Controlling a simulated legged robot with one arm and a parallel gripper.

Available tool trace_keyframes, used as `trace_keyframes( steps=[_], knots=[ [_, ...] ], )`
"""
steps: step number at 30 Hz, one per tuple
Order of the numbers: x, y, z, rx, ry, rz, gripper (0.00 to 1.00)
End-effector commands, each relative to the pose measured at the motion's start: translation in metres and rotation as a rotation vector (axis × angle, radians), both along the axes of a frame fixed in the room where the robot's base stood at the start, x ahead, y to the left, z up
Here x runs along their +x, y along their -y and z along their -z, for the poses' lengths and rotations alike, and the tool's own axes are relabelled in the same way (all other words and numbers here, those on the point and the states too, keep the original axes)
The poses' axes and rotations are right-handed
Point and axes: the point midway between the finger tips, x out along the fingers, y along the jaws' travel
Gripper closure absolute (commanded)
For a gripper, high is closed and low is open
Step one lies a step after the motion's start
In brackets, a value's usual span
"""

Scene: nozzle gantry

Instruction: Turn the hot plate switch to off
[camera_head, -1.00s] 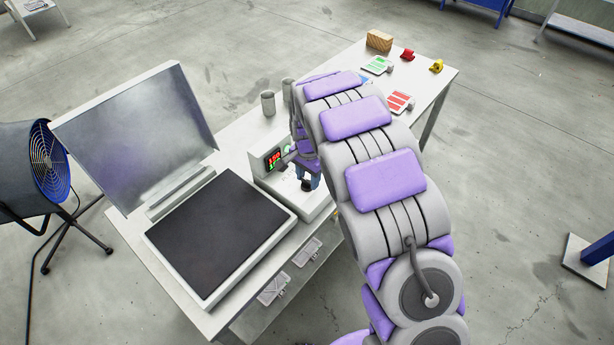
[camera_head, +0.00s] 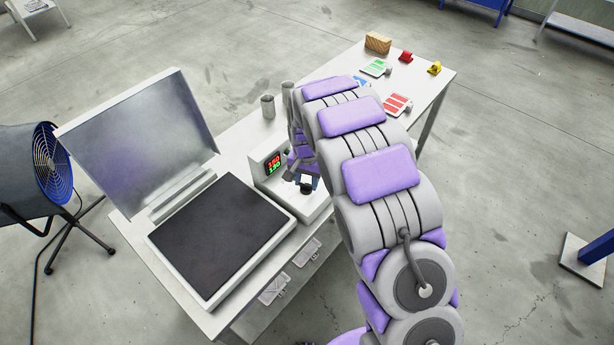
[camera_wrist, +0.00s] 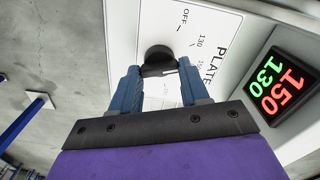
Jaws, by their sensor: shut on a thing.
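The hot plate (camera_head: 222,235) has a dark square top and a white body on the table. Its switch is a round black knob (camera_head: 306,188) on the white control box (camera_head: 322,203); it also shows in the wrist view (camera_wrist: 158,54). The panel there reads "PLATE", with "OFF" at upper left and "130" and another number along the dial. My gripper (camera_head: 305,181) is over the panel. In the wrist view its blue fingers (camera_wrist: 159,68) are shut on the knob, one on each side. The knob's pointer direction cannot be told.
A display (camera_wrist: 279,86) shows red 150 and green 130. A raised metal lid (camera_head: 140,145) stands behind the plate. Metal cups (camera_head: 268,106) stand behind the control box. A wooden block (camera_head: 378,42) and red and yellow items lie at the table's far end. A fan (camera_head: 42,165) stands at left.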

Motion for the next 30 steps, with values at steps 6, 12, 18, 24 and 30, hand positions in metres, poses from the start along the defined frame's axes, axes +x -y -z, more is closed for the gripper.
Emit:
trace_keyframes(
  steps=[6,12,18,24,30],
  knots=[
    [-0.0021,-0.0014,-0.0012,0.001,-0.007,-0.208,0.85],
    [-0.0024,-0.0019,-0.0006,0.001,-0.007,-0.397,0.85],
    [-0.0022,-0.0022,-0.0004,0.002,-0.005,-0.575,0.85],
    [-0.0024,-0.0023,-0.0001,0.001,-0.005,-0.720,0.85],
    [-0.0025,-0.0020,0.0003,0.000,-0.005,-0.819,0.85]
  ],
)
